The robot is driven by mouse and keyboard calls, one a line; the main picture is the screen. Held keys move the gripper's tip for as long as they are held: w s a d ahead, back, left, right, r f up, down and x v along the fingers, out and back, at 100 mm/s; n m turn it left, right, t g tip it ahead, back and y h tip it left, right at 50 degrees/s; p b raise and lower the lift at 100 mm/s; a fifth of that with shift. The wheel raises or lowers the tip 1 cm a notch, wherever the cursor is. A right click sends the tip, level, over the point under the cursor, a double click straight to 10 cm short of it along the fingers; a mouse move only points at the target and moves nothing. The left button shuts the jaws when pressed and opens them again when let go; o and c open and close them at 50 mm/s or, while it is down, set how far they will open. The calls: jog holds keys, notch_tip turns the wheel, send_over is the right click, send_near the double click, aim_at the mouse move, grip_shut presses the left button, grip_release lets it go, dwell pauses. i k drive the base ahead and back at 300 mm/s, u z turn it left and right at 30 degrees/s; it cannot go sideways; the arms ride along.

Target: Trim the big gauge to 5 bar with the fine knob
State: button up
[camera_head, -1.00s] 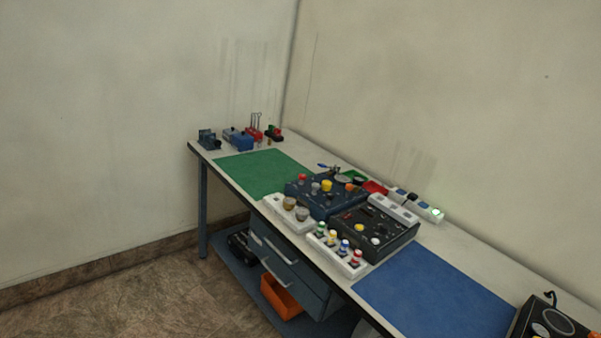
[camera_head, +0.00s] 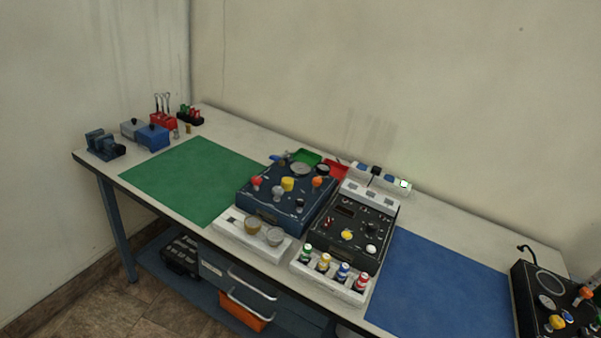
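A dark panel at the right edge (camera_head: 530,308) is partly cut off by the picture. It carries a large round dial (camera_head: 549,284), a smaller white dial (camera_head: 546,301), a yellow knob (camera_head: 556,322) and an orange knob (camera_head: 586,292). The large dial looks like the big gauge, but its needle and reading are too small to tell. I cannot tell which knob is the fine knob. My gripper is not in view.
A long white-topped bench (camera_head: 450,222) runs along the wall. A blue panel (camera_head: 262,208) and a black panel (camera_head: 345,243) with knobs stand mid-bench, with small bottles (camera_head: 342,272) in front. The green mat (camera_head: 196,180) and blue mat (camera_head: 440,285) are clear.

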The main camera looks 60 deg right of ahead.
aim_at(277, 190)
jog(key=z, duration=0.55)
jog(key=i, duration=1)
jog(key=z, duration=0.95)
jog(key=i, duration=0.55)
jog(key=z, duration=0.3)
jog(key=k, duration=0.95)
jog(key=z, duration=0.15)
jog(key=i, duration=0.95)
jog(key=u, duration=0.05)
